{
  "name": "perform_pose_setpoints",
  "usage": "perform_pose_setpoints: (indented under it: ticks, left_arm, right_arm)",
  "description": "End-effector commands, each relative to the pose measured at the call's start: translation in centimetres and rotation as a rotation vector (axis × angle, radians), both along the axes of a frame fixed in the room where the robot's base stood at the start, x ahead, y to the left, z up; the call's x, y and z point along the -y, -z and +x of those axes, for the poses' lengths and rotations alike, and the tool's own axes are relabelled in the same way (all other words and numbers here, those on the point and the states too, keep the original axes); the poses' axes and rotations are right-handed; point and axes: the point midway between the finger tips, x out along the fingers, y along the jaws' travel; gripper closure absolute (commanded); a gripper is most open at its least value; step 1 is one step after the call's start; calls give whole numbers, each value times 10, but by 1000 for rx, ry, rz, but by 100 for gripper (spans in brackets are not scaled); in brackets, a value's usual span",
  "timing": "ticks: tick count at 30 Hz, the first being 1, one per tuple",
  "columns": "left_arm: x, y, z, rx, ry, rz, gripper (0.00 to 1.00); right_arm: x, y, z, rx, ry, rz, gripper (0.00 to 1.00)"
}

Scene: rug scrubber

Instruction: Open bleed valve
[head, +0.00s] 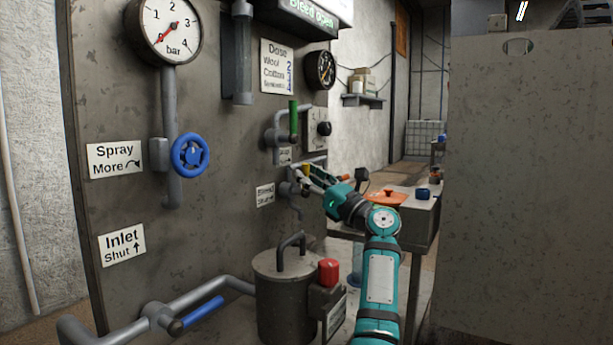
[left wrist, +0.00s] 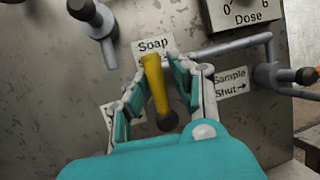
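The bleed valve's yellow lever (left wrist: 156,84) stands out from the panel in the left wrist view, below the Soap label (left wrist: 152,47). In the head view the lever (head: 306,171) is small and partly hidden by my gripper, right of the "Bleed Shut" label (head: 265,195). My left gripper (left wrist: 157,86) has one finger on each side of the lever, with a narrow gap on the right side; it looks open around it. It also shows in the head view (head: 318,177). Whether the left finger touches is unclear. My right gripper is out of view.
A green lever (head: 293,118) and a dose box (head: 318,129) are above. An orange-handled sample valve (left wrist: 305,76) is to the right. A display (head: 310,14) reads "Bleed open". A workbench (head: 415,222) stands behind my arm.

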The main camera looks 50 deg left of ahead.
Motion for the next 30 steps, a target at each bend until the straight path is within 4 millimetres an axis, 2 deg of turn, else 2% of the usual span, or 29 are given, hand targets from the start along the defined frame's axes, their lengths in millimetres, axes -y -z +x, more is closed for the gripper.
perform_pose_setpoints:
  ticks: [3, 10, 14, 17, 24, 30]
  left_arm:
    - [-1, -3, -1, 2, -2, 2, 61]
    - [-1, -4, -2, 3, -2, 3, 61]
    - [7, 0, 0, 1, -1, 3, 61]
    - [21, 6, 2, 3, 1, 2, 61]
    - [70, 26, 7, 1, 3, 2, 61]
    - [99, 38, 10, 2, 1, 2, 61]
  right_arm:
    - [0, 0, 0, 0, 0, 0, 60]
    - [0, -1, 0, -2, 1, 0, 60]
    - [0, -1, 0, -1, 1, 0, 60]
    - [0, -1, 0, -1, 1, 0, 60]
    - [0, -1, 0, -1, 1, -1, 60]
    - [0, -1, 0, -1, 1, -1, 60]
